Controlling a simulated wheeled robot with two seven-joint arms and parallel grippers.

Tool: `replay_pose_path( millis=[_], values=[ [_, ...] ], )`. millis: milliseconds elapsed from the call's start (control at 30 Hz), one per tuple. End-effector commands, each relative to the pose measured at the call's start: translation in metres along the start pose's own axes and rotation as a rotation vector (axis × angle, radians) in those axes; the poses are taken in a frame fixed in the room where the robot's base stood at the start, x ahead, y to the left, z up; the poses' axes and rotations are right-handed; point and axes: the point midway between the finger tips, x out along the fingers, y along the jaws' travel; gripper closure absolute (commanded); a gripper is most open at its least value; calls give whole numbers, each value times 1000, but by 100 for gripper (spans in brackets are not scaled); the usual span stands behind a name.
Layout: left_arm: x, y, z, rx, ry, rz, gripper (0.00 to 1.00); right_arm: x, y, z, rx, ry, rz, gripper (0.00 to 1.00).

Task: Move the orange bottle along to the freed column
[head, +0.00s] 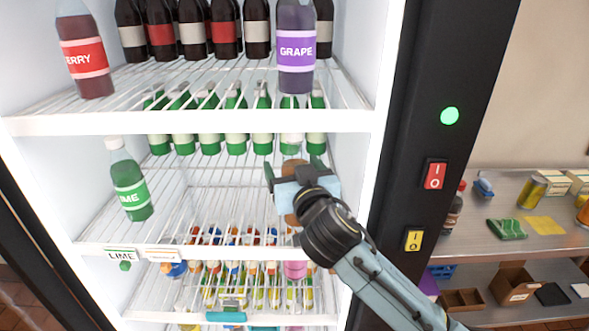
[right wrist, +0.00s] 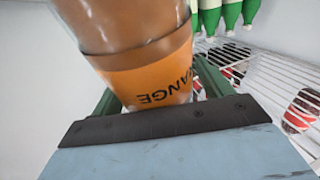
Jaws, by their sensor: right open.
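The orange bottle stands on the middle shelf (head: 190,195) at the right side, mostly hidden by my right gripper in the head view. In the right wrist view the orange bottle (right wrist: 150,75) fills the upper middle, brown with an orange label. My right gripper (head: 293,170) reaches in from the front, with its green fingers open on both sides of the bottle. Whether the fingers touch it cannot be told. A lime bottle (head: 128,180) stands on the same shelf at the left front. My left gripper is not in view.
Several green bottles (head: 208,135) line the back of the middle shelf. A grape bottle (head: 297,50) and a cherry bottle (head: 83,55) stand at the front above. The shelf between lime and orange bottles is bare. The cabinet's right frame (head: 440,60) is close to my arm.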

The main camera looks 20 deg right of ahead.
Motion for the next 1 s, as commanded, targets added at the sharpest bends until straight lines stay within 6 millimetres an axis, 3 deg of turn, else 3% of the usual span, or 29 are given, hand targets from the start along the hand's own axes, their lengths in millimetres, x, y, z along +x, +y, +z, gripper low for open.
replay_pose_path(
  millis=[267, 700, 1000],
  values=[
    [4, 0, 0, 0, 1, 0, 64, -25, -1, 2, 3, -1, -2, 22],
    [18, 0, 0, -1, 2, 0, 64, -112, 0, 1, 2, 1, -1, 22],
    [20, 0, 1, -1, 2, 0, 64, -134, 0, 0, 1, 2, 0, 22]
  ],
)
